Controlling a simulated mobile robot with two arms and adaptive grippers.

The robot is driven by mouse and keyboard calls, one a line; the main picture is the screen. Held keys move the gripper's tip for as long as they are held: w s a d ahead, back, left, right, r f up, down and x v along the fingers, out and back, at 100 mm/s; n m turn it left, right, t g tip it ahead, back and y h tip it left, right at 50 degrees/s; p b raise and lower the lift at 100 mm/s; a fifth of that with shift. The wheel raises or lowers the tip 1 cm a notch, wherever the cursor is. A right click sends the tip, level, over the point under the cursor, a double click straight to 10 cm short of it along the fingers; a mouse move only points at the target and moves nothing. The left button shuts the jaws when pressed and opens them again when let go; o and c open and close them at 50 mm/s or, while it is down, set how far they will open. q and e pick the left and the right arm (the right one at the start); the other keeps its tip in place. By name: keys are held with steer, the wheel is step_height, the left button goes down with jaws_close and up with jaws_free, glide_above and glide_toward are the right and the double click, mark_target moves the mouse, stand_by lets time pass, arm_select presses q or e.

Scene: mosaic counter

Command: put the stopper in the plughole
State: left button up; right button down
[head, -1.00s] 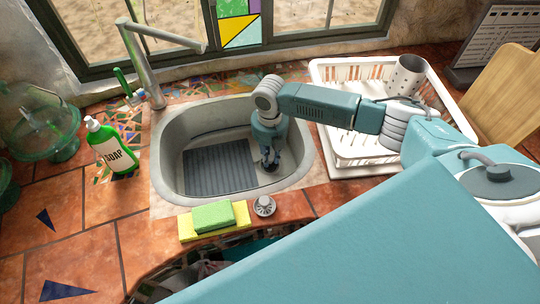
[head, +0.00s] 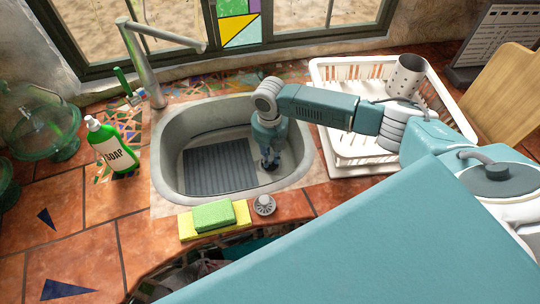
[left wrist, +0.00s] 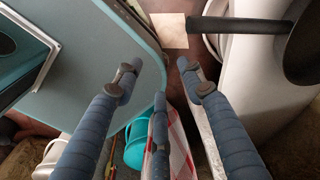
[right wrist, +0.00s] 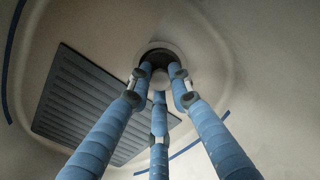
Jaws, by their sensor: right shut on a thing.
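My right gripper (head: 269,161) reaches down into the sink basin (head: 165,180), close to its floor and right of the ribbed dark mat. In the right wrist view its fingers (right wrist: 160,75) are closed together on a small pale part, which I take to be the stopper (right wrist: 158,77), mostly hidden by the fingers. Just beyond the fingertips is the dark round plughole (right wrist: 157,55) with a paler rim. I cannot tell whether the stopper touches it. My left gripper (left wrist: 160,78) is open and empty, away from the sink.
A round grey metal piece (head: 264,205) and a green sponge on a yellow cloth (head: 241,223) lie on the front ledge. A soap bottle (head: 113,148) stands left, the faucet (head: 143,65) behind, and a white dish rack (head: 463,108) with a cup at right.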

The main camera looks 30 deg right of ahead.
steer(key=shift+f, duration=0.35)
stand_by(0.6)
steer(key=c, duration=1)
jaws_free()
step_height(320, 180, up, 12)
steer(key=p, duration=1.1)
